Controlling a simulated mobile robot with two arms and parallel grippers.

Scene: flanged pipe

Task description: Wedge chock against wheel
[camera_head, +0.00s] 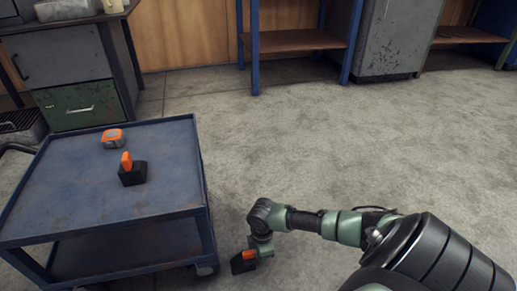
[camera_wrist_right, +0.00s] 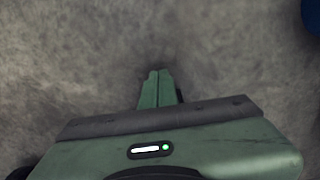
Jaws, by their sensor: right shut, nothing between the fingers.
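A blue cart (camera_head: 60,190) stands at the left in the head view. Its near right wheel (camera_head: 206,270) shows at the foot of the corner leg. A black wedge chock with an orange top (camera_head: 242,263) is on or near the floor, to the right of that wheel with a gap between them. My right gripper (camera_head: 262,252) is low beside this chock and partly overlaps it; whether they touch is unclear. In the right wrist view the fingers (camera_wrist_right: 155,88) are shut with nothing between them, above bare floor. My left gripper is not in view.
A second black chock with an orange handle (camera_head: 132,173) and an orange-and-grey item (camera_head: 113,138) sit on the cart top. A drawer cabinet (camera_head: 80,105), a blue-framed shelf (camera_head: 295,41) and a grey cabinet (camera_head: 398,38) stand behind. The middle floor is clear.

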